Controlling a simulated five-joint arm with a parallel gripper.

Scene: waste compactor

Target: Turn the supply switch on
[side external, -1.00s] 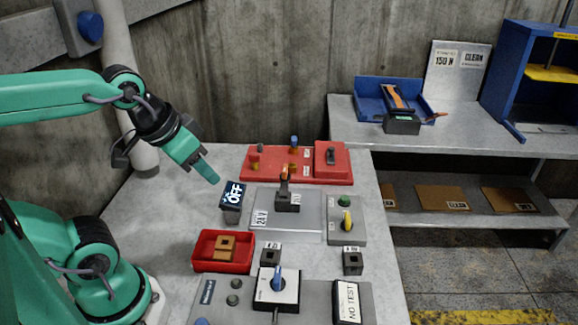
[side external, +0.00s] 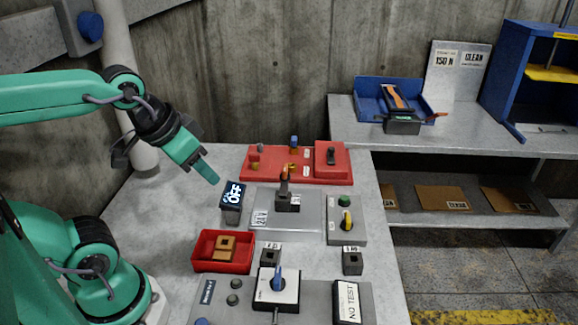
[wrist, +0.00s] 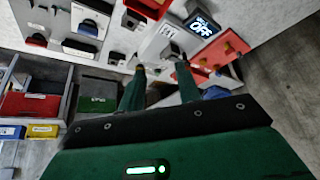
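No label that I can read names the supply switch.
A red panel (side external: 270,175) with small posts lies at the back of the table. A grey panel with a blue knob (side external: 277,280) is at the front. The table's left part is clear.

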